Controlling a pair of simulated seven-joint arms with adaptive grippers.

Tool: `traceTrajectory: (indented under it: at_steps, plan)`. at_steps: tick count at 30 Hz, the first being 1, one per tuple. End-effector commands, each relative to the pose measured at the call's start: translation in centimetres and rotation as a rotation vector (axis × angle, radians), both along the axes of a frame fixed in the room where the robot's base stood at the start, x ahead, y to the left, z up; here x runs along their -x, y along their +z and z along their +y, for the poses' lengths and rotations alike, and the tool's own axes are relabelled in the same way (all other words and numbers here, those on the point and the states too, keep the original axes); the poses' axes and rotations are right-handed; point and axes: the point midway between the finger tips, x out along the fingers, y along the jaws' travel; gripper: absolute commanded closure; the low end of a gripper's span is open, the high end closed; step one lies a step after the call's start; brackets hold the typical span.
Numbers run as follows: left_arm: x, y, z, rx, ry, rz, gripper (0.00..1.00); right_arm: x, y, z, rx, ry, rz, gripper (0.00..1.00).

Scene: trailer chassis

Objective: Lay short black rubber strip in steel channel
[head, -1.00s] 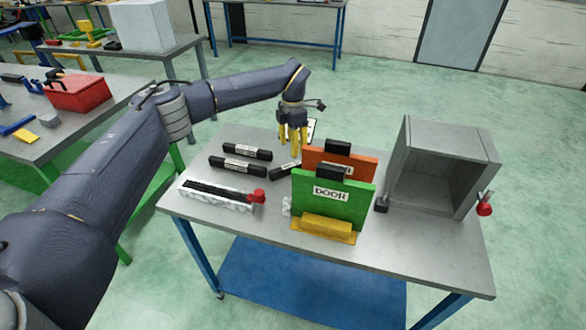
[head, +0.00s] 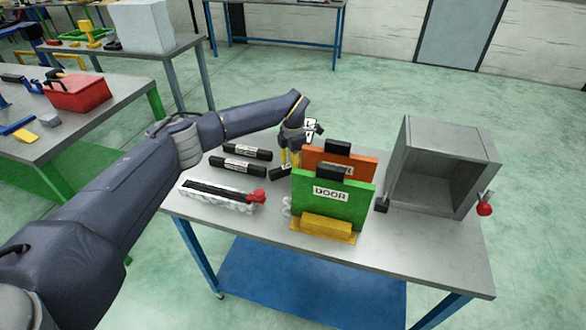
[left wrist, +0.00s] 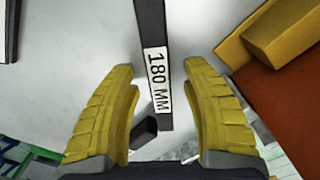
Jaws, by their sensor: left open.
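A short black strip (head: 280,173) lies on the table, left of the upright door panels. In the left wrist view the strip (left wrist: 150,35) carries a white "180 MM" label and lies between the yellow fingers. My left gripper (head: 288,161) is open over it, with a gap to each finger (left wrist: 160,95). Part of the strip is hidden by the gripper in the head view. The channel (head: 218,197) sits at the table's left front with a dark length along its inside and a red piece at its right end. My right gripper is not in view.
Two longer labelled black strips (head: 247,151) lie behind the channel. A green door panel (head: 322,205) stands in a yellow holder (head: 322,229), with an orange panel (head: 312,158) behind it. A grey open box (head: 440,165) stands at the right.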

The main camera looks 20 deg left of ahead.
Motion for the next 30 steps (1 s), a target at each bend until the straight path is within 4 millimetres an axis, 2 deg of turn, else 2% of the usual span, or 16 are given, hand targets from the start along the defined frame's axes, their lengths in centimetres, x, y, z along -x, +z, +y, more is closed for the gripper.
traceTrajectory:
  at_steps: [7, 8, 21, 30]
  plan:
    - [-0.03, -0.1, 0.0, -0.001, 0.0, -0.001, 0.53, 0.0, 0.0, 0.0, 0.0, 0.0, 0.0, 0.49]
    - [-0.03, -0.09, 0.0, -0.001, 0.0, -0.001, 0.5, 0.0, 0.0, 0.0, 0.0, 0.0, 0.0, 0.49]
    - [-0.01, -0.08, 0.0, -0.001, -0.001, -0.001, 1.0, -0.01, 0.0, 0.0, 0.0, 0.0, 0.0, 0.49]
    - [-0.01, -0.08, 0.0, -0.001, -0.001, -0.001, 1.0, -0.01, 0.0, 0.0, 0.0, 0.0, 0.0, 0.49]
